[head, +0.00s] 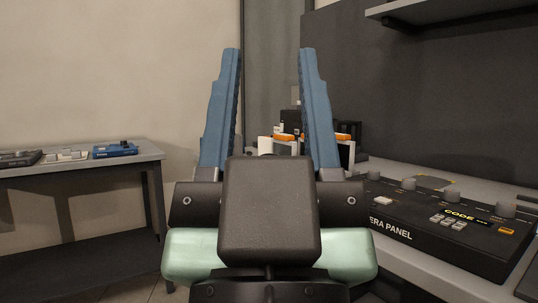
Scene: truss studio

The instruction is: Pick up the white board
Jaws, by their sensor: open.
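My gripper (268,56) points up in the middle of the head view. Its two blue fingers stand wide apart with nothing between their tips. A small, flat, whitish board-like device (66,156) lies on the grey table (152,151) at the left, well away from my gripper. It sits between a dark device and a blue one. I cannot tell for sure that it is the white board. Some white and orange items (284,143) show behind and between the fingers, partly hidden by my gripper.
A blue device (115,150) and a dark grey device (19,158) lie on the left table. A large black control panel (430,222) with knobs and buttons stands on the right counter (400,265). A dark shelf (440,12) hangs at the upper right.

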